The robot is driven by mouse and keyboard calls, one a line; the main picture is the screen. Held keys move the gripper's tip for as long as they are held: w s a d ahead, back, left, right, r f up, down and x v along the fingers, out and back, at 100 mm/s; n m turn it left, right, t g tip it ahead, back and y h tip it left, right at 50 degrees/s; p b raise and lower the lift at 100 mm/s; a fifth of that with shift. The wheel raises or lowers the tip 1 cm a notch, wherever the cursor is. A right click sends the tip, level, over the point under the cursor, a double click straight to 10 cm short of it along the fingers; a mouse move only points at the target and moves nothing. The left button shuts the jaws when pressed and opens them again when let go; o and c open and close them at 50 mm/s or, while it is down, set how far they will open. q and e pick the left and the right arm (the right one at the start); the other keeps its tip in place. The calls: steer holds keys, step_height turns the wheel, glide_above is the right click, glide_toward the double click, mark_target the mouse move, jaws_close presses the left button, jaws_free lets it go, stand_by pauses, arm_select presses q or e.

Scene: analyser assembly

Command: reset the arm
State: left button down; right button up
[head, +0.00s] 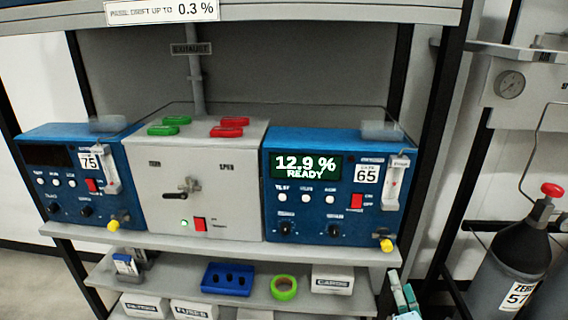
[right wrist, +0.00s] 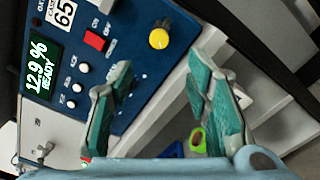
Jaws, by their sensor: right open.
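My left gripper is not in view.
A grey box (head: 195,165) with red and green pieces on top stands between the right analyser and a left blue analyser (head: 70,175) labelled 75. A dark gas cylinder (head: 510,255) stands right.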

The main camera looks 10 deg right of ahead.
steer(key=s+d+f+m+g+y+p, duration=0.1)
steer(key=s+f+m+g, duration=0.45)
steer(key=f, duration=0.85)
steer(key=s+f+m+g+y+p, duration=0.1)
steer(key=s+f+m+g, duration=0.45)
steer(key=f, duration=0.85)
steer(key=s+a+f+m+g+y+p, duration=0.1)
steer(key=s+a+f+m, duration=0.2)
steer(key=s, duration=0.6)
steer(key=s+a+f+m+g+y+p, duration=0.1)
steer(key=s+a+f+m+g+p, duration=0.1)
steer(key=s+a, duration=0.3)
steer(key=s+a+f+m+g+y+p, duration=0.1)
steer(key=s+a+f+m+p, duration=0.1)
steer(key=s, duration=1)
step_height(320, 180, down, 3)
steer(key=shift+s+a+f+m+g, duration=0.1)
steer(key=shift+s+a+m+g, duration=0.3)
steer(key=shift+a+m, duration=0.65)
